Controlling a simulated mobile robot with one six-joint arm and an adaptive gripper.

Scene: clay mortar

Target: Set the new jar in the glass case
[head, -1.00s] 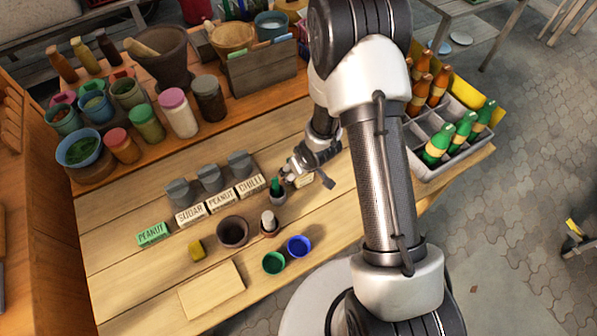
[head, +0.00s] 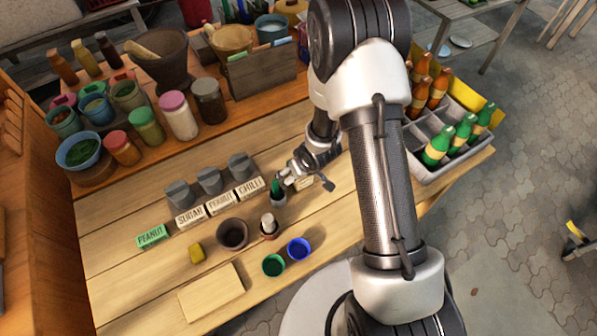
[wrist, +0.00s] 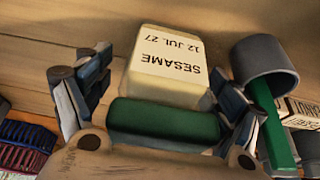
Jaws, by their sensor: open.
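A cream block-shaped jar (wrist: 168,62) labelled "SESAME 12 JUL 27" shows upside down in the wrist view. A dark green rounded piece, apparently its lid (wrist: 163,122), lies at its near end. My gripper (wrist: 158,100) is open, with one finger on each side of the jar and green piece; whether either finger touches cannot be told. In the head view my gripper (head: 291,179) is low over the table beside a cream piece (head: 304,182), partly hidden by the fingers. I cannot make out a glass case in either view.
A grey cup holding a green stick (head: 278,198) stands close to the gripper. A brown bowl (head: 232,233), green cup (head: 273,265) and blue cup (head: 299,249) are nearer. A bottle crate (head: 425,175) stands right.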

